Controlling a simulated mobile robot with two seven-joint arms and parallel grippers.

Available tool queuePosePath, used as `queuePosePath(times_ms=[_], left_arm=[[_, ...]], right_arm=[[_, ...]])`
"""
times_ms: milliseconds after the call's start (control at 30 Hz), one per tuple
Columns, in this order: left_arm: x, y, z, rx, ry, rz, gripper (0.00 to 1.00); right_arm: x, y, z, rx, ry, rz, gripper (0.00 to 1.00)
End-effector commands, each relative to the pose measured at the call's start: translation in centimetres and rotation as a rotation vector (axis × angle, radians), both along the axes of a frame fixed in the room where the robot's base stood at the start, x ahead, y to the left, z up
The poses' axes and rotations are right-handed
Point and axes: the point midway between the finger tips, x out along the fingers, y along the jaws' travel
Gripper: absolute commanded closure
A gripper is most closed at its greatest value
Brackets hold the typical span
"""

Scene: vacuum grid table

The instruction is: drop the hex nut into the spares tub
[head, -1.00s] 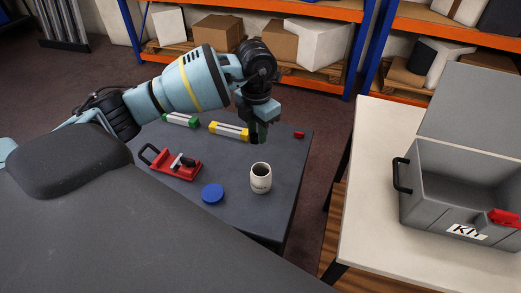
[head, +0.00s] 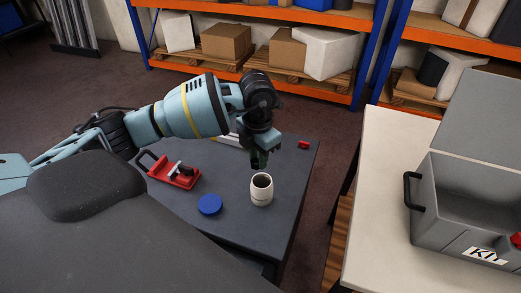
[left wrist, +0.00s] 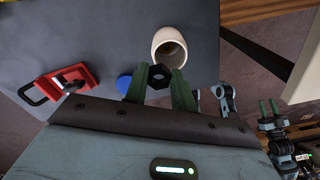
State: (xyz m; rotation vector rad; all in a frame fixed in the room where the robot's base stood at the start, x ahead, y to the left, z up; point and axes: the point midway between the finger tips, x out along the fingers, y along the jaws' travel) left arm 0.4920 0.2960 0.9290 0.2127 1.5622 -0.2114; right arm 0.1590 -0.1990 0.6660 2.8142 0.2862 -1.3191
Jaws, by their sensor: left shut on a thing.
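The spares tub (head: 261,194) is a small cream pot standing upright and open on the dark table. Its open mouth also shows in the left wrist view (left wrist: 166,38). My left gripper (head: 259,160) points down just above and behind the tub's mouth in the head view. In the left wrist view its green fingers are shut on the black hex nut (left wrist: 158,76), beside the tub's rim in the picture. The nut cannot be made out in the head view. My right gripper (left wrist: 268,107) shows small at the right of the left wrist view, its fingers apart and empty.
A blue disc (head: 210,205) lies left of the tub, and a red clamp (head: 174,171) further left. A small red block (head: 304,145) is at the back right. A pale table (head: 385,210) at the right bears a grey KIT box (head: 445,228). Shelves stand behind.

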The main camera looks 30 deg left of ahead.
Motion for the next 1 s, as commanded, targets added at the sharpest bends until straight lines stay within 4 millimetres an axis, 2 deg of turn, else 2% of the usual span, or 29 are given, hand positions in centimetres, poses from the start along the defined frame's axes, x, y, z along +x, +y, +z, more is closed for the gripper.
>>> queuePosePath(times_ms=[200,233,400,433,767,1000], left_arm=[[0.1,0.0,0.2,0.000,-0.004,0.001,0.97],[0.1,0.0,0.2,0.000,-0.004,0.001,0.73],[0.1,0.0,0.1,-0.001,-0.003,0.001,0.51],[0.1,0.0,0.1,-0.001,-0.003,0.001,0.49],[0.1,0.0,0.5,-0.001,-0.004,0.000,0.49],[0.1,0.0,4.0,-0.001,-0.007,0.001,0.49]], right_arm=[[0.5,0.0,0.3,0.000,-0.012,0.002,0.64],[0.5,0.0,0.4,0.000,-0.013,0.002,0.64],[0.6,-0.1,0.4,-0.002,-0.015,0.006,0.64],[0.6,-0.1,0.4,-0.002,-0.015,0.006,0.64],[0.4,-0.1,0.2,-0.004,-0.009,0.008,0.64],[0.3,-0.2,0.1,-0.005,-0.006,0.008,0.64]])
